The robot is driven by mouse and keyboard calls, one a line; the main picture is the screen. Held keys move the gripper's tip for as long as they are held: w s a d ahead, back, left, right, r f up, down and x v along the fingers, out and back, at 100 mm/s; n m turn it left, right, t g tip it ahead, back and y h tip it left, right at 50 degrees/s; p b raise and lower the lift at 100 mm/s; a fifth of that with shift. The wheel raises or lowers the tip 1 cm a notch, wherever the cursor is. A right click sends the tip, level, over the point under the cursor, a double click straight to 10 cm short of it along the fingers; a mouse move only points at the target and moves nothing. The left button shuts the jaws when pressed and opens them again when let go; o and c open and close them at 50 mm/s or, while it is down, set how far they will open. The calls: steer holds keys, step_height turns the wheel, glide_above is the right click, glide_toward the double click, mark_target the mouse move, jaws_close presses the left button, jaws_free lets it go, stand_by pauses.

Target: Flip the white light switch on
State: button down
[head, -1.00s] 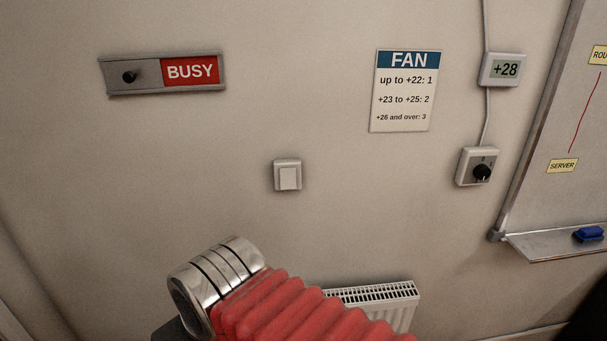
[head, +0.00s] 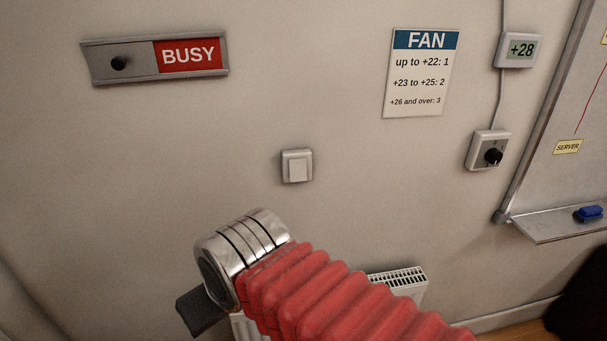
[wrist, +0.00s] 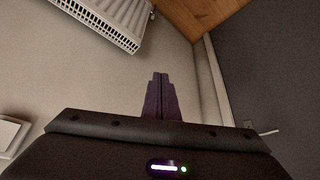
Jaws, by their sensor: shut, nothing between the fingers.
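The white light switch (head: 297,166) is on the wall in the middle of the head view, a square frame with a plain rocker. I cannot tell its position for sure. In the wrist view, part of a white wall plate, likely the same switch (wrist: 10,136), shows at the left edge. My gripper (wrist: 161,78) is in the wrist view, its dark fingers together with nothing between them. It is apart from the switch.
A BUSY slider sign (head: 155,60), a FAN notice (head: 420,73), a +28 display (head: 520,50) and a rotary knob (head: 490,153) are on the wall. A whiteboard (head: 570,120) is at right. A radiator (wrist: 105,20) is low on the wall. The wall around the switch is clear.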

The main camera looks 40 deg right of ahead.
steer(key=w+d+r+n+g+y, duration=0.1)
steer(key=w+d+r+n+y, duration=0.35)
steer(key=d+r, duration=0.8)
steer(key=s+d+r+n+t+h, duration=0.1)
steer(key=d+r+n+h, duration=0.1)
steer(key=d, duration=0.5)
steer(key=s+d+r+n+t+h, duration=0.1)
steer(key=s+d+r+n+h, duration=0.1)
steer(key=d, duration=0.5)
steer(key=shift+s+d+r+n, duration=0.3)
steer(key=shift+d+r+n, duration=0.05)
steer(key=shift+n, duration=0.4)
